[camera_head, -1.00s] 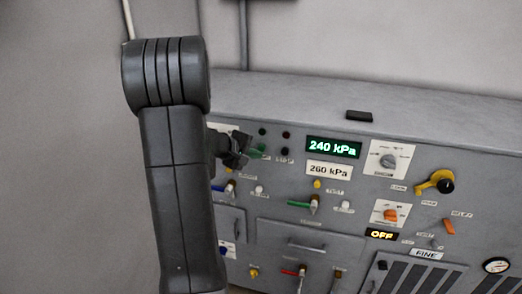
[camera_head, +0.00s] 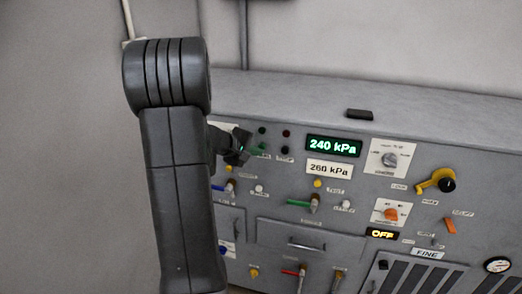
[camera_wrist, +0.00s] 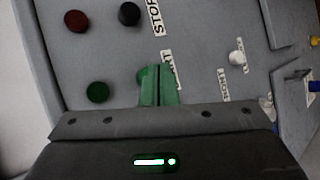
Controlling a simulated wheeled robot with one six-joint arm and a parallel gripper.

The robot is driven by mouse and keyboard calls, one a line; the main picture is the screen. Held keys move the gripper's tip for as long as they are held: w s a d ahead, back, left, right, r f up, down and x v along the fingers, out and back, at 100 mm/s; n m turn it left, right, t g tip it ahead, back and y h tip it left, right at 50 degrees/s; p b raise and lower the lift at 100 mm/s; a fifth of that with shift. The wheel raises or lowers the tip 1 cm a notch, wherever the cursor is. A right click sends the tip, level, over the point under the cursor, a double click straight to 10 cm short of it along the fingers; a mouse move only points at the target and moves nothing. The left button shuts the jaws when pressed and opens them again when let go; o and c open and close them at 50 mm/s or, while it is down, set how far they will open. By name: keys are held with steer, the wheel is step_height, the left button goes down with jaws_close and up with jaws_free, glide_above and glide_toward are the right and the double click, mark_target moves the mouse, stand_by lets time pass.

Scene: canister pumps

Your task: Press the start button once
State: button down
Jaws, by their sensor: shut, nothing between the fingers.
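The start button, a green round button (camera_wrist: 141,75), shows in the wrist view, partly hidden behind my fingertips. Its START label beside it is partly covered too. My gripper (camera_wrist: 160,84) has green fingers, shut together with nothing between them, their tips over the edge of the button. I cannot tell whether they touch it. In the head view my gripper (camera_head: 259,149) is at the left part of the panel, in front of the start button, and hides it.
A black stop button (camera_wrist: 129,13), a dark red lamp (camera_wrist: 76,21) and a dark green lamp (camera_wrist: 97,92) are close by. A white knob (camera_wrist: 236,58) is to the right. The green display (camera_head: 333,147) reads 240 kPa, above a 260 kPa plate (camera_head: 329,169). An amber display (camera_head: 382,234) reads OFF.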

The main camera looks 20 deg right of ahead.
steer(key=shift+w+d, duration=0.3)
steer(key=shift+w, duration=0.05)
stand_by(0.8)
steer(key=shift+b, duration=0.3)
steer(key=shift+s+a+b, duration=0.55)
steer(key=shift+s+b, duration=0.05)
steer(key=shift+s, duration=0.15)
steer(key=s+a+b, duration=0.1)
steer(key=s, duration=0.1)
steer(key=s+a+b, duration=0.1)
steer(key=s+a, duration=0.1)
steer(key=shift+b, duration=0.35)
stand_by(0.5)
